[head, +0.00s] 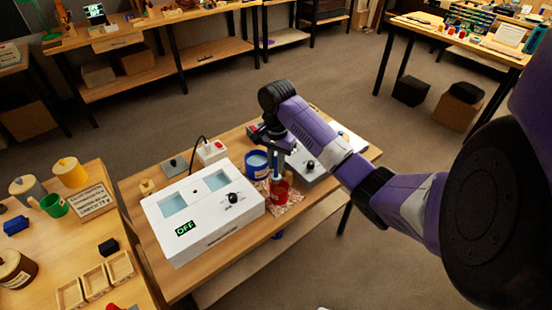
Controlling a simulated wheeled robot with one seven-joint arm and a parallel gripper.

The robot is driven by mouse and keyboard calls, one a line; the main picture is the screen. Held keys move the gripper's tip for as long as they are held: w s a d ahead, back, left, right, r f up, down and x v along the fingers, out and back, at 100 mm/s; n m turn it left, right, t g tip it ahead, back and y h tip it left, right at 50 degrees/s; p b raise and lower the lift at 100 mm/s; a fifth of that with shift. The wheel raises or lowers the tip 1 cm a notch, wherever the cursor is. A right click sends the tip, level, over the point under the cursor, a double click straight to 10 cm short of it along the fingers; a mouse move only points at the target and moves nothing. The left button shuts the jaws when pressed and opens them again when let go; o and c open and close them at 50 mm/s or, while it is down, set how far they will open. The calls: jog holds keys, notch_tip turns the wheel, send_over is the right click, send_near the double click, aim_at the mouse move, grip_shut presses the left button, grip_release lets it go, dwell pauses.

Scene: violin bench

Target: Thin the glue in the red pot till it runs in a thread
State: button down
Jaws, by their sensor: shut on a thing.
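The red pot (280,190) stands on a crumpled, pale reddish sheet (292,204) at the right of the white bath box. My gripper (279,151) points down just above the red pot. It is shut on a thin upright tool (276,172), whose lower end reaches the pot's mouth. I cannot tell what kind of tool it is or how deep it goes. A blue pot (257,164) with pale blue contents stands just behind and left of the red pot. The glue inside the red pot is too small and hidden to judge.
The white box (213,224) has two pale blue wells, a black knob and a display reading OFF. A white switch box (212,152) with a cord stands behind it. The left table (76,246) holds tins, a green mug, a sign and wooden trays.

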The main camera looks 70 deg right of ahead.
jog(key=shift+s+f+t+b, duration=0.4)
jog(key=shift+s+t, duration=0.3)
jog(key=shift+t, duration=0.3)
jog(key=shift+s+f+t+b, duration=0.15)
jog(key=shift+t+b, duration=0.25)
jog(key=shift+b, duration=0.55)
jog(key=s+t+b, duration=0.1)
jog(key=b, duration=0.2)
jog(key=shift+a+f+t+b, duration=0.1)
jog(key=shift+t+b, duration=0.2)
jog(key=shift+b, duration=0.1)
jog(key=shift+a+f+t+b, duration=0.1)
jog(key=shift+f+t+b, duration=0.05)
jog(key=shift+t+b, duration=0.2)
jog(key=s+t+b, duration=0.1)
jog(key=t+b, duration=0.1)
jog(key=f+t+h+b, duration=0.1)
jog(key=b, duration=0.2)
jog(key=shift+s+f+t, duration=0.1)
jog(key=shift+s+t, duration=0.25)
jog(key=shift+s, duration=0.05)
jog(key=shift+s+t+b, duration=0.2)
jog(key=shift+t+b, duration=0.2)
jog(key=shift+b, duration=0.05)
